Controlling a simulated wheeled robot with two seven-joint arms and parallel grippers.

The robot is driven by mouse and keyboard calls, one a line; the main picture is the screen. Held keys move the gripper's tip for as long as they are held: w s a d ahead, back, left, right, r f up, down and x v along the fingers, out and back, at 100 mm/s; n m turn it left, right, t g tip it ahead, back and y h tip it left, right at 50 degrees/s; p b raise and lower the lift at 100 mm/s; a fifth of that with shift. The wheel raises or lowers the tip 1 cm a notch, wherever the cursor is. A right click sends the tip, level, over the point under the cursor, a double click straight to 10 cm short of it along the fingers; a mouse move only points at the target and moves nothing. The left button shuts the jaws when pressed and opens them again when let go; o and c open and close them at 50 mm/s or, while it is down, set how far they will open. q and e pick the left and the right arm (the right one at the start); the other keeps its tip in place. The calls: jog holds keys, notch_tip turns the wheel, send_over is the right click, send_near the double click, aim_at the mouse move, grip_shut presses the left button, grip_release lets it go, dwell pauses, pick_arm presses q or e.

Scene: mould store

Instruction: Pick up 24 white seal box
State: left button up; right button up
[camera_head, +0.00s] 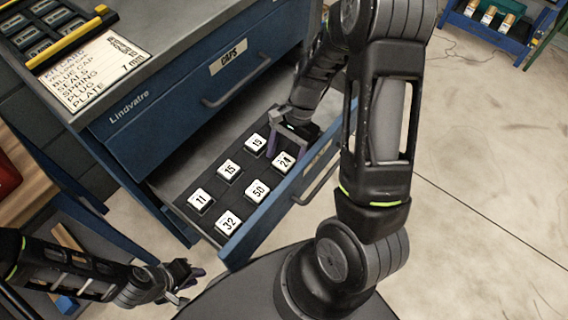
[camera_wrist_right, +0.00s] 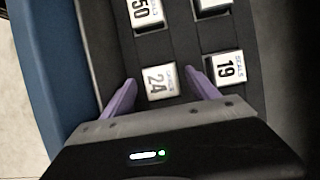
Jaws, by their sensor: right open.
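The white seal box marked 24 (camera_head: 283,161) sits in the open drawer, at the end near the drawer's front. In the right wrist view the 24 box (camera_wrist_right: 159,82) lies between the two purple fingers of my right gripper (camera_wrist_right: 160,90). The fingers are apart, one on each side of it, and contact with the box cannot be told.
Other white boxes share the open drawer (camera_head: 181,177): 19 (camera_head: 256,143) and 50 (camera_head: 258,190) are closest to the 24 box. A closed drawer marked CAPS (camera_head: 229,57) is above. Clear floor (camera_head: 470,180) lies to the right.

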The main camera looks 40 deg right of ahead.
jog(key=shift+f, duration=0.1)
jog(key=shift+c, duration=0.2)
dwell(0.4)
jog(key=c, duration=1.4)
